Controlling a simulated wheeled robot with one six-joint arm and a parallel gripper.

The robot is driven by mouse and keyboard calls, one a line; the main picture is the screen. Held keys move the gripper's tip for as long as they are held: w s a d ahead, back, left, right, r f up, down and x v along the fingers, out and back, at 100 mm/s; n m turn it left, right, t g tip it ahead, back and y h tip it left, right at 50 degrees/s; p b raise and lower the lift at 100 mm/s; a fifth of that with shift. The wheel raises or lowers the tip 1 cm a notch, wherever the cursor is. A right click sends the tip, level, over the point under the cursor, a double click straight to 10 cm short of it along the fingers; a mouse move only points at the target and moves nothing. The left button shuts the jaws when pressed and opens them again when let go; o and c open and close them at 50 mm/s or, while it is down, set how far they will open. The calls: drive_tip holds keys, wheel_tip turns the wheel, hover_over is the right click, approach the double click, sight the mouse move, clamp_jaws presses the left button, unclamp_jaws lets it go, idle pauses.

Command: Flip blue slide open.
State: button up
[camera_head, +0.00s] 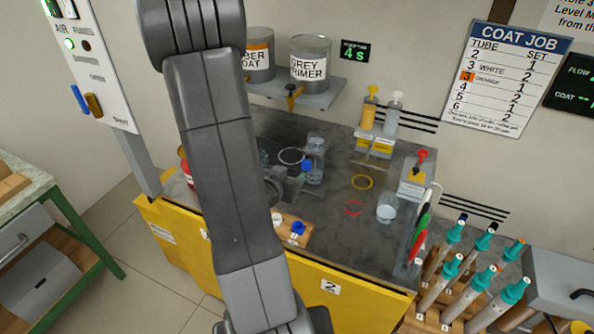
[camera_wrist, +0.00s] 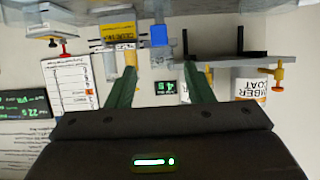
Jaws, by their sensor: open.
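The blue slide (camera_head: 80,98) is on the white wall panel at the upper left of the head view. It sits beside a brown slide (camera_head: 94,105), near the panel's lower end, between the small OPEN and SHUT lettering. Its exact setting is hard to tell. My gripper (camera_wrist: 160,68) is open and empty in the wrist view, its two green fingers apart. It faces the wall and bench, away from the panel, and that view is upside down. In the head view my arm runs down the middle, and the gripper cannot be made out.
The grey-topped bench (camera_head: 335,230) holds jars, rings and a clamp. A shelf carries two cans, one a grey primer can (camera_head: 310,62). Several teal-topped rods (camera_head: 480,245) stand at the right. A green-framed table (camera_head: 75,225) is at the left, with open floor before the yellow bench front.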

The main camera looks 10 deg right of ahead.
sight(305, 163)
drive_tip(key=shift+v, duration=2.05)
drive_tip(key=shift+w, duration=0.1)
drive_tip(key=p+x, duration=0.1)
drive_tip(key=x, duration=1.3)
drive_tip(key=shift+d, duration=0.1)
